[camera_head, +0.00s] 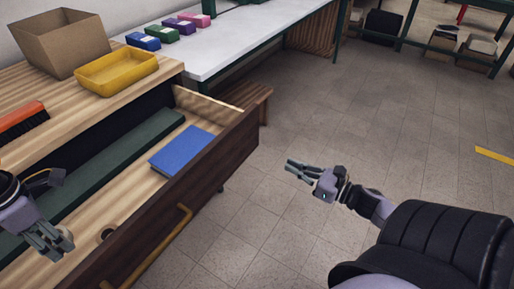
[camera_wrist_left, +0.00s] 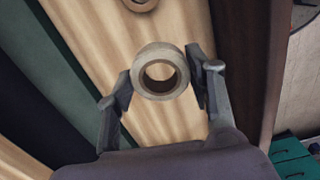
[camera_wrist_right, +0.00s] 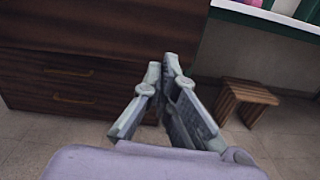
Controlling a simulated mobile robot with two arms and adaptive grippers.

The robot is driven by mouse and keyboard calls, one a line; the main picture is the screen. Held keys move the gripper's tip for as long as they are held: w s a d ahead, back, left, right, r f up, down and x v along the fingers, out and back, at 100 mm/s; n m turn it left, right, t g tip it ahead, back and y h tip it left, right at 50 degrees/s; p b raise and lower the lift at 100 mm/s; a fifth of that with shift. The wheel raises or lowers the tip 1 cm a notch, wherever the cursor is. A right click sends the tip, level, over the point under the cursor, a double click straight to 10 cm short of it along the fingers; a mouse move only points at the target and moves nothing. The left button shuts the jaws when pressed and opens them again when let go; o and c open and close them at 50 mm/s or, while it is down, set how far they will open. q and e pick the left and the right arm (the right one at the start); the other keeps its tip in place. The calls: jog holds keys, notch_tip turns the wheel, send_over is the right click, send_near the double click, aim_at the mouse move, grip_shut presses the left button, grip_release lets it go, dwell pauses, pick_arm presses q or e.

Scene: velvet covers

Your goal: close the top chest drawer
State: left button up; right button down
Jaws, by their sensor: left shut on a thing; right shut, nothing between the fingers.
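The top chest drawer (camera_head: 225,150) is pulled out, with a dark wooden front and a brass-coloured handle (camera_head: 150,250). Inside lie a blue book (camera_head: 182,150) and a small ring-shaped roll (camera_head: 107,235). My left gripper (camera_head: 62,245) is over the drawer's interior, shut on a beige tape roll (camera_wrist_left: 160,72), seen in the left wrist view. The other roll (camera_wrist_left: 140,4) shows at that view's top edge. My right gripper (camera_head: 291,168) is shut and empty, apart from the drawer front, over the floor to its right; its fingers also show in the right wrist view (camera_wrist_right: 168,65).
On the chest top stand a cardboard box (camera_head: 62,42), a yellow tray (camera_head: 118,72) and a red brush (camera_head: 22,120). A white table (camera_head: 240,40) with small coloured boxes stands behind. A wooden stool (camera_wrist_right: 245,98) is beside the chest. The floor (camera_head: 340,120) at right is open.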

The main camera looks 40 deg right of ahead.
jog(key=n, duration=0.1)
pick_arm(q)
jog(key=shift+f, duration=0.2)
pick_arm(e)
send_near(244, 144)
jog(key=shift+y, duration=0.3)
jog(key=x, duration=0.7)
jog(key=shift+w+d+f, duration=0.1)
jog(key=shift+w, duration=0.05)
jog(key=shift+w, duration=0.1)
